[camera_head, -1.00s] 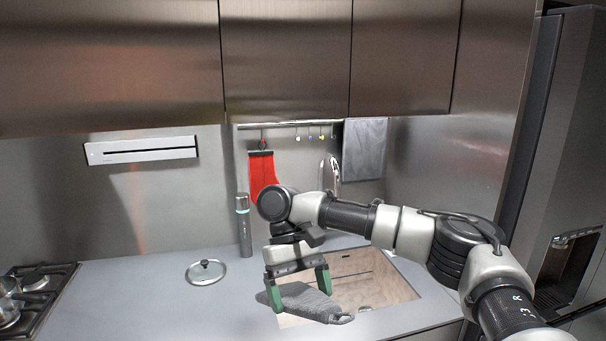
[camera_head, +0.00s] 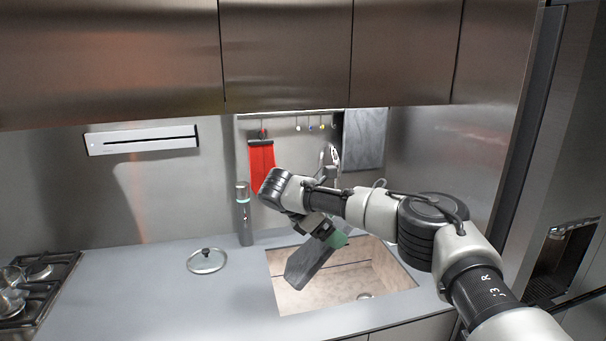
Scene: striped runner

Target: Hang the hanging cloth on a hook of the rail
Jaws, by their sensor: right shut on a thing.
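The hanging cloth (camera_head: 308,264), a dark grey piece, is in the grip of my right gripper (camera_head: 334,241). It slants down to the left above the sink. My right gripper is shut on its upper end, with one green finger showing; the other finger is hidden. The rail (camera_head: 285,113) runs along the back wall under the cupboards, above and behind the gripper. Several small hooks (camera_head: 310,125) hang on it, free in the middle part. My left gripper is not in view.
A red cloth (camera_head: 261,160) hangs at the rail's left, and a dark grey panel or cloth (camera_head: 364,139) at its right. The faucet (camera_head: 331,157) is partly behind my arm. A bottle (camera_head: 243,214) and glass lid (camera_head: 206,261) stand left of the sink (camera_head: 345,297).

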